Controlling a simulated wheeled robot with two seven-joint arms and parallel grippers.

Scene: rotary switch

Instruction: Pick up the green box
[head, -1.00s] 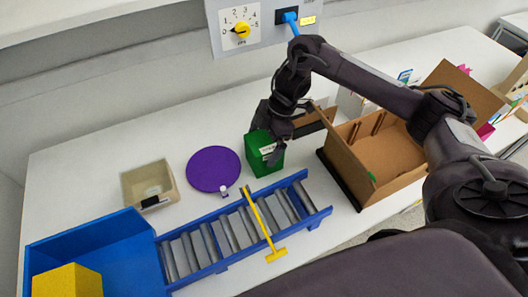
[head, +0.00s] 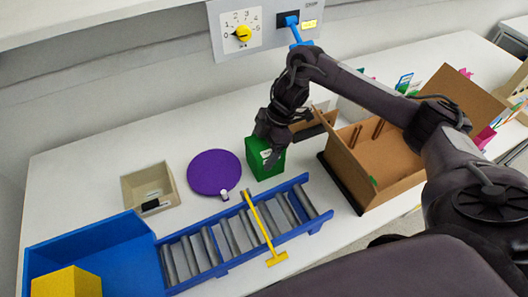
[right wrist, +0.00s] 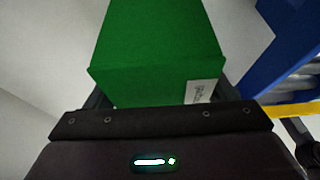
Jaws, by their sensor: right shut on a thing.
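The green box (head: 264,157), with a white label on its side, stands on the white table between the purple disc and the cardboard box. In the right wrist view the green box (right wrist: 158,50) fills the space in front of the gripper. My right gripper (head: 268,140) reaches down over the box from above and is shut on it. The fingers are mostly hidden behind the box and the gripper body. I cannot tell whether the box is clear of the table. My left gripper is not in view.
A purple disc (head: 214,172) lies left of the box. A blue roller conveyor (head: 228,262) with a yellow bar runs in front. An open cardboard box (head: 350,172) stands close on the right. A beige bin (head: 130,192) is farther left.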

